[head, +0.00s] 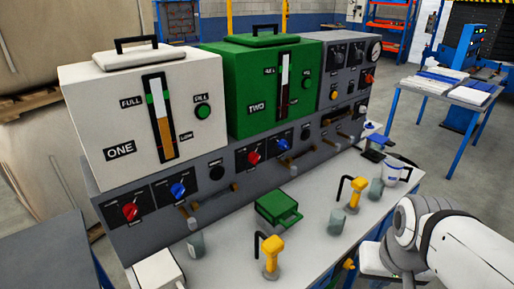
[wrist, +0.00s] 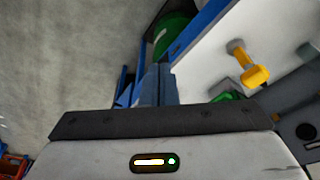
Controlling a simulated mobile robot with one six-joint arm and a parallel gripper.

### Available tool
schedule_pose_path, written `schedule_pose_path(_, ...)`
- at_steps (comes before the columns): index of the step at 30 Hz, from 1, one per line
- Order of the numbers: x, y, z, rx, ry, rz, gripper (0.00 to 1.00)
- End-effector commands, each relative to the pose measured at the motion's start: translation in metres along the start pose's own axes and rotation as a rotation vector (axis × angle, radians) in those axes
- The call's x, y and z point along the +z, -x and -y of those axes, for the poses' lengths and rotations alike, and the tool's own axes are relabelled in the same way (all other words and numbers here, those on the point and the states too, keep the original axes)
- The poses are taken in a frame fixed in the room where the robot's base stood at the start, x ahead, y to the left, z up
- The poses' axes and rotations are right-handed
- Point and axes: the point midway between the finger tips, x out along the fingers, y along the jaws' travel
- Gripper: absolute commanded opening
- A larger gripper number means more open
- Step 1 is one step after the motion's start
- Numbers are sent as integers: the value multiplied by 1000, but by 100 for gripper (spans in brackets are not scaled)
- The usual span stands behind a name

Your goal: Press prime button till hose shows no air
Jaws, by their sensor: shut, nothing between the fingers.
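The machine panel (head: 215,215) carries a white tank ONE (head: 90,110) and a green tank TWO (head: 245,105), each with a level gauge and a round green button. The button on tank ONE (head: 202,112) is marked FILL. Red, blue and black knobs line the panel below; no prime label is readable. Short brownish tube-like parts (head: 208,205) stick out at the panel's foot; I cannot tell whether one is the hose or holds air. My gripper (wrist: 162,85) is shut and empty, beside the bench edge in the wrist view, apart from the panel.
The white bench top (head: 230,268) holds two yellow dispensers (head: 271,252) with black spouts, a green box (head: 277,208), several clear cups (head: 337,222) and a white mug (head: 396,172). Another table (head: 445,90) stands at right. Open floor lies between.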

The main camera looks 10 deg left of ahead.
Motion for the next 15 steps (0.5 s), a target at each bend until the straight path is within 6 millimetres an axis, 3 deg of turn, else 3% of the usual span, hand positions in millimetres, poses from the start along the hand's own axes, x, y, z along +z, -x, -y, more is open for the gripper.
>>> schedule_pose_path(8, 0, -4, -1, 12, 20, 4, 0)
schedule_pose_path(11, -3, -18, 0, 67, 112, 18, 0)
schedule_pose_path(15, -20, -49, -13, 244, 360, 48, 0)
